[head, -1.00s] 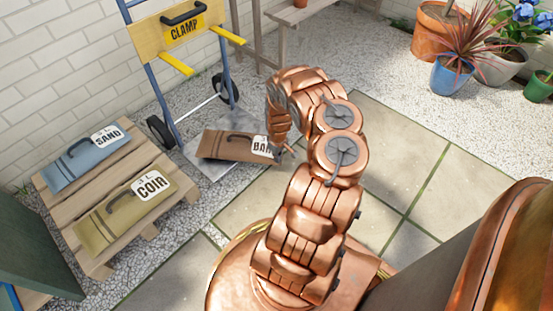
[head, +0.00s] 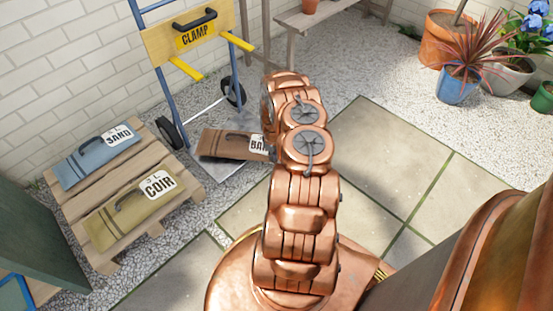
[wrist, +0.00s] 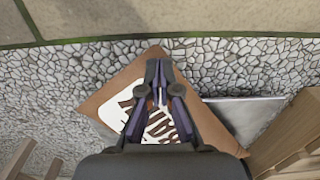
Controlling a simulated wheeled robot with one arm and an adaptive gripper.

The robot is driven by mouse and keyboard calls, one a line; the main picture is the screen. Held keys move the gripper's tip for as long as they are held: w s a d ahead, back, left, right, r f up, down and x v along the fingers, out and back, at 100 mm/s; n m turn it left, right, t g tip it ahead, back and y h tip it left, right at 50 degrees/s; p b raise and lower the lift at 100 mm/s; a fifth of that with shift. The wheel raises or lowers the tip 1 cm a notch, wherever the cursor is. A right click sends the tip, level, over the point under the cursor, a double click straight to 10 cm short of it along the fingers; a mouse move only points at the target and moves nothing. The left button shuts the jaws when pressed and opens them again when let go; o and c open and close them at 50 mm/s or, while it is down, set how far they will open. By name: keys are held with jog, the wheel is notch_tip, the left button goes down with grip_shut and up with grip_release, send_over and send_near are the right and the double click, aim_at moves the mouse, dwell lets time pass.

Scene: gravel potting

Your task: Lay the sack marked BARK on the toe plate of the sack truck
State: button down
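The brown sack marked BARK (head: 222,145) is over the silver toe plate (head: 224,173) of the sack truck (head: 163,100). Its left end and handle show in the head view; its label end goes behind my arm. I cannot tell whether it rests on the plate or hangs just above it. In the wrist view the sack (wrist: 217,125) lies at a slant, partly over gravel, with the plate (wrist: 245,112) at the right. My gripper (wrist: 158,68) has its fingers close together at the sack's label end and seems shut on it. The head view hides the fingers behind my arm.
A wooden pallet (head: 107,250) at the left holds the blue SAND sack (head: 90,162) and the olive COIR sack (head: 120,215). The truck's yellow clamp arms (head: 187,68) stick out above the plate. A bench (head: 320,24) and plant pots stand behind. The paving at right is clear.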

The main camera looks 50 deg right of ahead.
jog(key=shift+w+d+p, duration=0.15)
jog(key=shift+w+p, duration=0.05)
jog(key=shift+w, duration=1.2)
jog(key=shift+w+d+p, duration=0.15)
jog(key=shift+w+p, duration=0.05)
jog(key=shift+w, duration=1.15)
jog(key=shift+s, duration=0.15)
jog(key=s, duration=0.1)
jog(key=s+p, duration=0.2)
jog(key=shift+s+a+r, duration=0.2)
jog(key=shift+s+a, duration=0.05)
jog(key=shift+s, duration=0.05)
notch_tip(320, 180, up, 10)
jog(key=p, duration=0.2)
jog(key=shift+f, duration=0.2)
jog(key=shift+s, duration=0.1)
